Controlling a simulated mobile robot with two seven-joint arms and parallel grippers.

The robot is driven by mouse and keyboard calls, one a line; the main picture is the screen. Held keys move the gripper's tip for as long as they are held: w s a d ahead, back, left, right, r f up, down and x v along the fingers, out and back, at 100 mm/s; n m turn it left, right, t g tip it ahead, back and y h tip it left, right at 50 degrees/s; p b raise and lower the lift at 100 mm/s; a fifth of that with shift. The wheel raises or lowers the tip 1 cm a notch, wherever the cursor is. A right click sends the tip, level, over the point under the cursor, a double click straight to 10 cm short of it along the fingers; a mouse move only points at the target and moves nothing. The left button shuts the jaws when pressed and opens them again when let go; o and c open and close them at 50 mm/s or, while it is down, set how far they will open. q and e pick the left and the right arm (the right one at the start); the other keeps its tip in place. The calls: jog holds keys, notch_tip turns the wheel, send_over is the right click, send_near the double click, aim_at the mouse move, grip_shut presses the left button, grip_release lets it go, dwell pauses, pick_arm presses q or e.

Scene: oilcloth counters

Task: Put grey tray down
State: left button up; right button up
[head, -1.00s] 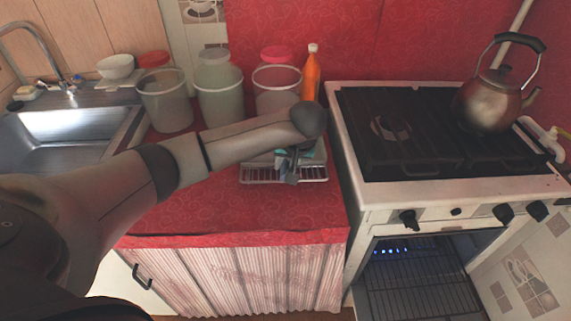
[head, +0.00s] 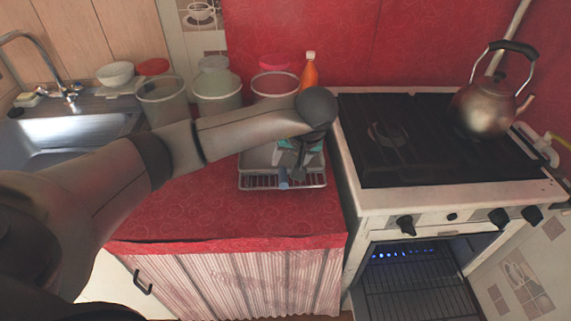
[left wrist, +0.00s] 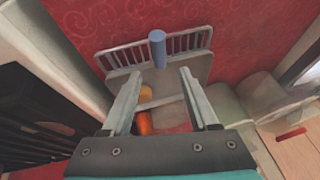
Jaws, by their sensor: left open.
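The grey tray (head: 257,158) lies on a wire rack (head: 262,183) on the red counter, left of the stove. It also shows in the left wrist view (left wrist: 200,69), with the rack's bars beyond its edge. My left gripper (head: 293,168) is above the tray, pointing down, partly hiding it. In the left wrist view its two fingers (left wrist: 157,80) are spread apart with nothing clamped between them. A blue cylinder (left wrist: 157,50) stands out at the tray's edge, just beyond the fingertips; I cannot tell whether it is joined to the tray. My right gripper is not in view.
An orange bottle (head: 309,72) and several canisters (head: 217,92) stand behind the tray. The stove (head: 350,190) is close on the right, with a kettle (head: 487,108) on top and its oven open below. The red counter (head: 200,212) is clear in front and to the left.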

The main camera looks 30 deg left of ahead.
pick_arm(q)
jog(key=v, duration=0.5)
jog(key=shift+r+p, duration=0.15)
jog(key=shift+p, duration=0.2)
jog(key=shift+d, duration=0.1)
